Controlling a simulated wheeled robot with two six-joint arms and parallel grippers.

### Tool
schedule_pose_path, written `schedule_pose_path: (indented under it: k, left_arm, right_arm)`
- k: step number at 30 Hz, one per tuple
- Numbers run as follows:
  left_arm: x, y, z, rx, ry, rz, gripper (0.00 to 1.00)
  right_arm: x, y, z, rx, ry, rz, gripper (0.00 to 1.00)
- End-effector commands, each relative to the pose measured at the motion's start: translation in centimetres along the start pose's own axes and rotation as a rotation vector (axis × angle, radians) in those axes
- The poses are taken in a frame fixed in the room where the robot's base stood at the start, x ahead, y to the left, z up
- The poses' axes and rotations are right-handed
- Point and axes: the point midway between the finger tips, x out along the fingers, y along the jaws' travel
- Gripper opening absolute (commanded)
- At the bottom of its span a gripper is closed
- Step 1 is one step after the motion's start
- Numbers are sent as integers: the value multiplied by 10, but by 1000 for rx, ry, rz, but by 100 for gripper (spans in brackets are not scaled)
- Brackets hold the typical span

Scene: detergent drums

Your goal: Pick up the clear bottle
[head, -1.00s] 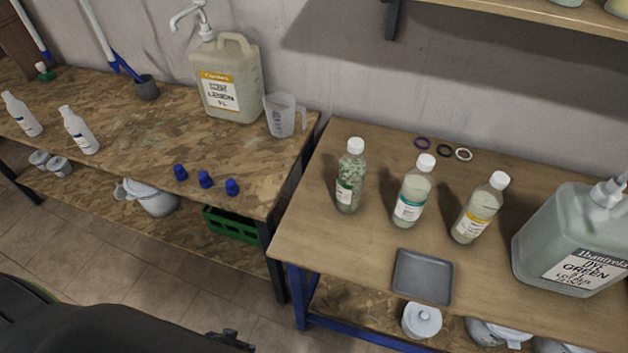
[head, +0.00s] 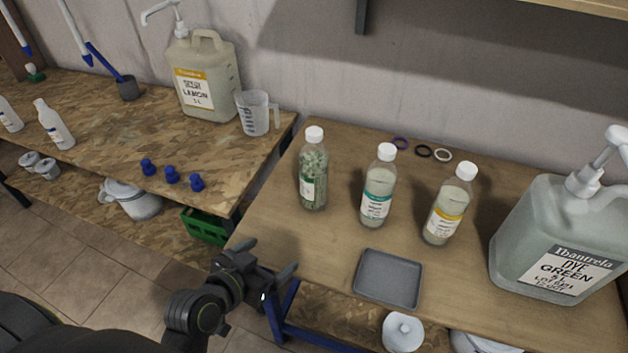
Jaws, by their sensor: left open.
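Three clear bottles with white caps stand upright in a row on the right-hand table (head: 330,262). The left one (head: 313,172) has green bits inside and a white and green label. The middle one (head: 378,188) has a teal label, and the right one (head: 449,207) a yellow label; both look filled with a pale content. My left gripper (head: 271,257) is open and empty at the table's front left edge, in front of the left bottle and apart from all bottles. My right gripper is out of view.
A grey tray (head: 388,279) lies in front of the bottles. A large green-dye container (head: 556,240) stands at the right. Several rings (head: 423,151) lie behind.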

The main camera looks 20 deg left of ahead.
Motion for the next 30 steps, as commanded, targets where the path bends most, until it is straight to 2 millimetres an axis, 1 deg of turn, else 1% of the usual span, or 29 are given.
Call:
schedule_pose_path:
  k: [1,3,6,9,14,17,30]
  left_arm:
    - [5,2,-16,-1,76,0,85]
    - [9,4,-38,0,180,-10,85]
    - [11,3,-66,-6,316,-38,85]
    - [10,0,-85,-14,413,-72,85]
    - [12,-4,-101,-23,479,-101,85]
    - [22,-6,-109,-22,484,-103,85]
    - [88,-13,-143,-20,479,-102,85]
  right_arm:
    - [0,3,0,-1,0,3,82]
    - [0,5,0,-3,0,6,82]
    - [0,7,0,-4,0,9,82]
    - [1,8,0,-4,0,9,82]
    - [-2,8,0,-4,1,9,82]
    - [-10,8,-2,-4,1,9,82]
    - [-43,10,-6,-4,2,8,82]
